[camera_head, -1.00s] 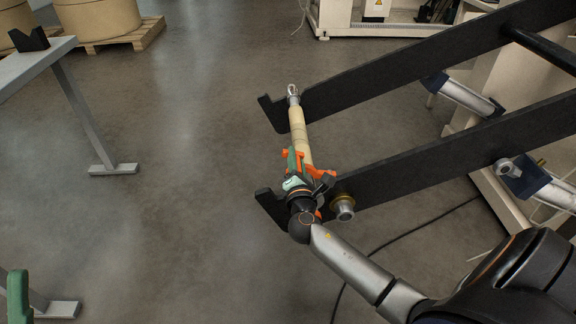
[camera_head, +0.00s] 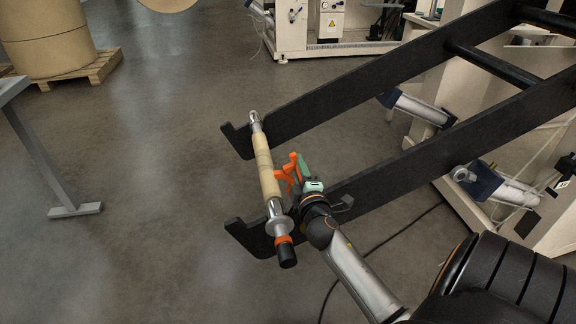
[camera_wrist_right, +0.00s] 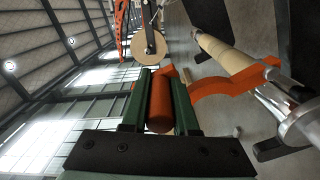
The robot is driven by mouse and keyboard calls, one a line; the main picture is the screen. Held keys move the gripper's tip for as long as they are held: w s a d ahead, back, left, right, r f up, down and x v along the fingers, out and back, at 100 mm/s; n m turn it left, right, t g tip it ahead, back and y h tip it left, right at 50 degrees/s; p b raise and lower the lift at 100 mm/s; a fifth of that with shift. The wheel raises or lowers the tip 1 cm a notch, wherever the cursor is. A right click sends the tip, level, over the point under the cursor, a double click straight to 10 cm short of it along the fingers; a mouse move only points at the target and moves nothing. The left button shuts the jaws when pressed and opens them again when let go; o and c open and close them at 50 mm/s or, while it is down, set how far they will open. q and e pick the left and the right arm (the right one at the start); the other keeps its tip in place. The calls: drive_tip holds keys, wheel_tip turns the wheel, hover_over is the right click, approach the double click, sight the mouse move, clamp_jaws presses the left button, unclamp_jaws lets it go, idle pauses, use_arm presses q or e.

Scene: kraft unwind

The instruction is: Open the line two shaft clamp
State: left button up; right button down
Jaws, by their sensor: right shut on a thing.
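A shaft with a beige core (camera_head: 265,172) and silver ends lies across the hooked tips of two black arms. Its near end carries an orange collar (camera_head: 283,240) and a black knob. An orange clamp piece (camera_head: 287,174) stands just right of the core, by the near black arm. My right gripper (camera_head: 309,180) is there, its green fingers shut on the orange clamp handle (camera_wrist_right: 160,104). In the right wrist view a curved orange arm (camera_wrist_right: 225,84) runs from the handle side toward the shaft's silver end. The clamp's hinge is partly hidden. My left gripper is out of view.
The near black arm (camera_head: 400,172) and far black arm (camera_head: 345,92) run back to the machine at right. Silver cylinders (camera_head: 420,107) sit beside them. A grey stand (camera_head: 40,160) and a brown roll on a pallet (camera_head: 75,75) are at left. The floor between is clear.

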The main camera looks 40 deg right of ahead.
drive_tip(key=shift+s+d+r+m, duration=0.1)
drive_tip(key=shift+s+d+m, duration=0.4)
drive_tip(key=shift+d+m, duration=0.4)
drive_tip(key=c, duration=0.7)
unclamp_jaws()
drive_tip(key=shift+a+f, duration=0.1)
drive_tip(key=shift+f, duration=0.1)
